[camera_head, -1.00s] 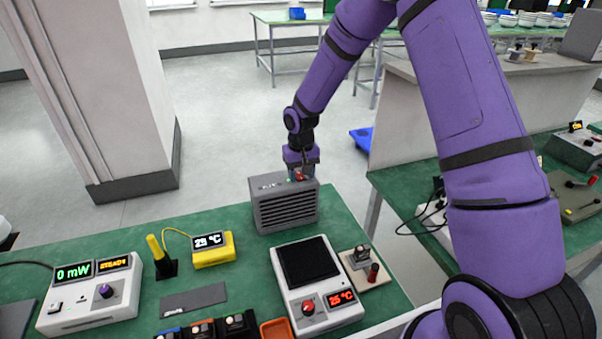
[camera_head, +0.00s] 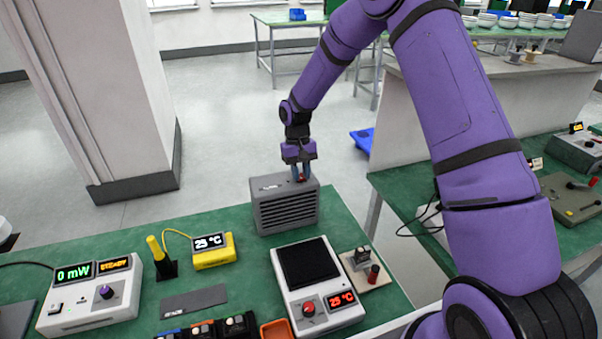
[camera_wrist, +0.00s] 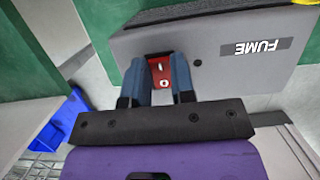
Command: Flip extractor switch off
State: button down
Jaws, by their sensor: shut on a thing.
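The extractor is a grey box with a slatted front (camera_head: 286,212) at the back edge of the green bench. Its top, labelled FUME (camera_wrist: 262,46), fills much of the wrist view. A red switch (camera_wrist: 169,76) with a light mark on it sits on that top near one edge. In the head view my gripper (camera_head: 301,172) points down onto the right part of the box top. The fingers partly hide the switch there.
A hot plate (camera_head: 308,265) reading 25 °C, a yellow thermometer unit (camera_head: 213,252) and a power meter (camera_head: 92,294) stand on the bench in front. A small stand with a red knob (camera_head: 366,271) is at right. Beyond the bench is open floor (camera_head: 240,120).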

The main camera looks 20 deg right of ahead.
jog(key=c, duration=1)
grip_release()
jog(key=shift+o, duration=0.2)
jog(key=shift+r, duration=0.1)
jog(key=v, duration=1)
jog(key=shift+w+r, duration=0.15)
jog(key=shift+r, duration=0.15)
